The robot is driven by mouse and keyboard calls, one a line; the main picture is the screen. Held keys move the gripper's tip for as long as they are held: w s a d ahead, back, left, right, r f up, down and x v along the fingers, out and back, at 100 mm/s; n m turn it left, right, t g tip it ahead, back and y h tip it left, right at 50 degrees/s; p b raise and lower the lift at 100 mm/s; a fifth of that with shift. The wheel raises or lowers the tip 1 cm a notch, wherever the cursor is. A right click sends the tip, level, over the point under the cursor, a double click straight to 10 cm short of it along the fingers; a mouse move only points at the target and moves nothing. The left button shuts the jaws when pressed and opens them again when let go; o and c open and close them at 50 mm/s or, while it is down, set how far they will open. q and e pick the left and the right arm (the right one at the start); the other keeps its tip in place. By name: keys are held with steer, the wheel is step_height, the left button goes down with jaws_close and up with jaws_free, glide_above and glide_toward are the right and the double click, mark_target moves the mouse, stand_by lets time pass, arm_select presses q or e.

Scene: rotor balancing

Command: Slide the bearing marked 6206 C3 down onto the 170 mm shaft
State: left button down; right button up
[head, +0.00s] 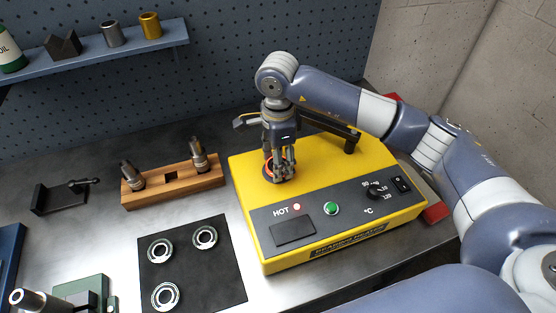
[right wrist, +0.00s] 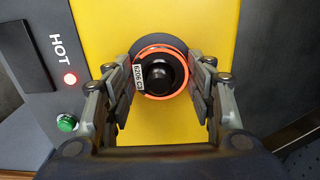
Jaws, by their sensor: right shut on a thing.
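The bearing marked 6206 C3 (right wrist: 139,76) sits around a dark post on the yellow heater (right wrist: 180,20), with an orange-red ring glowing around it and a white label on its left. It shows as a reddish edge in the head view (head: 268,171). My right gripper (head: 281,174) points down over the heater, its fingers (right wrist: 165,85) on either side of the bearing and shut on it. Steel shafts stand in a wooden block (head: 174,187), one at left (head: 131,176) and one at right (head: 198,155). No length marking is readable. My left gripper is out of view.
Several bearings, one at the front (head: 165,297), lie on a black mat (head: 222,272). The heater's red HOT lamp (head: 297,207) is lit. A green vise (head: 85,291) stands at lower left. A black stand (head: 52,199) sits left of the block. A shelf (head: 100,52) hangs behind.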

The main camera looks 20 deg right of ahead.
steer(key=shift+r+p, duration=0.8)
steer(key=shift+r, duration=1.8)
